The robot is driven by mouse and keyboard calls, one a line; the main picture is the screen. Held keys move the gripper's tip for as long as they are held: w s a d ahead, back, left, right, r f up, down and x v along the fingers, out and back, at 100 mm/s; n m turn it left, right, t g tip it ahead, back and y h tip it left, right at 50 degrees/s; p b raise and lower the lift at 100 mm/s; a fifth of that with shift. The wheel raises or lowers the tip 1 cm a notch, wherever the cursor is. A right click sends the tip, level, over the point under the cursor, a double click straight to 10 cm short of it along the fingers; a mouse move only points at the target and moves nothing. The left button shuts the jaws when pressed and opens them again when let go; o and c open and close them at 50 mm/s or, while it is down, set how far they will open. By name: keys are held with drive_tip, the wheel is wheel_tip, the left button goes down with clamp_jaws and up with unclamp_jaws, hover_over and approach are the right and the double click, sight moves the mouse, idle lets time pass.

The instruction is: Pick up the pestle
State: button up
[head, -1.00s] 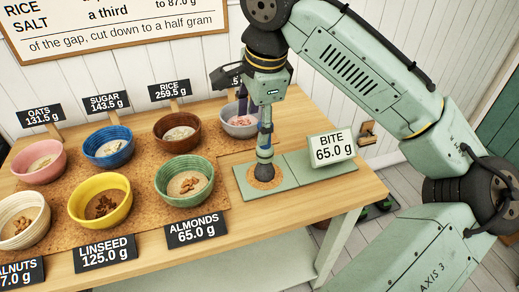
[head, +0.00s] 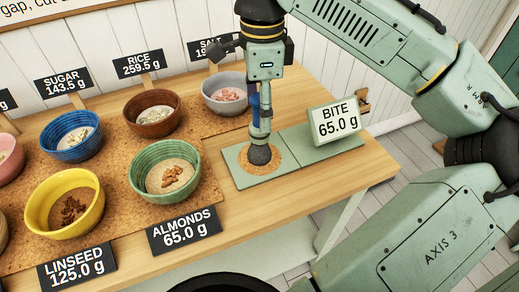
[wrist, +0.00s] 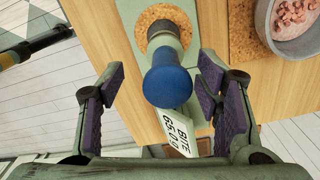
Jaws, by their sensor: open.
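The pestle (head: 260,153) stands upright on a round cork pad on the green scale in the head view, its dark lower end on the cork. In the wrist view its blue knob (wrist: 168,87) is seen from above, with the pale green body behind it. My gripper (wrist: 162,72) is open, with one purple-padded finger on each side of the knob and a gap on both sides. In the head view my gripper (head: 260,98) is directly above the scale and partly hides the pestle's upper part.
The scale (head: 240,179) has a display (head: 337,122) reading BITE 65.0 g. A grey bowl (head: 225,103) of pink salt is close behind. The green almond bowl (head: 165,185) is to the left. Bare wood lies in front and right of the scale.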

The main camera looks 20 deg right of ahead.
drive_tip(key=f+b, duration=0.4)
drive_tip(key=f, duration=0.1)
drive_tip(key=shift+w+a+b, duration=0.1)
drive_tip(key=shift+w+b, duration=0.2)
drive_tip(key=shift+b, duration=0.1)
drive_tip(key=shift+r, duration=0.1)
drive_tip(key=shift+c, duration=0.6)
drive_tip(key=c, duration=1.1)
drive_tip(key=shift+c, duration=0.2)
wheel_tip(320, 180, up, 10)
drive_tip(key=p, duration=0.9)
